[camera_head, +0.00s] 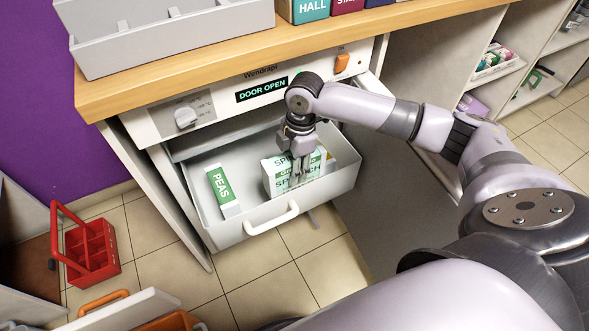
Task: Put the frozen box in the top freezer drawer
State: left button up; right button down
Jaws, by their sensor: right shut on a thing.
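The freezer drawer (331,184) is pulled out, with a white handle on its front, below a panel (262,90) that reads DOOR OPEN. My right gripper (301,176) points down into the drawer. It is shut on a white and green spinach box (272,178), which is in the right half of the drawer. I cannot tell whether the box touches the drawer floor. A white and green peas box (222,190) is in the drawer's left part, apart from the spinach box. My left gripper is not in view.
A wooden counter (420,14) above the freezer bears a grey tray (170,45) and several labelled boxes. A red caddy (92,247) stands on the tiled floor at left. Open shelves (500,70) are at right. Drawer room is free between the two boxes.

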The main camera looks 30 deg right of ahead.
jog(key=shift+d+f, duration=0.15)
jog(key=shift+f, duration=0.2)
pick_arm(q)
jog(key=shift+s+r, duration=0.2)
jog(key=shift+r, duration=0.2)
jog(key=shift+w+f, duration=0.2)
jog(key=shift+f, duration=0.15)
pick_arm(e)
jog(key=shift+f, duration=0.55)
jog(key=c, duration=1.4)
grip_release()
jog(key=o, duration=0.4)
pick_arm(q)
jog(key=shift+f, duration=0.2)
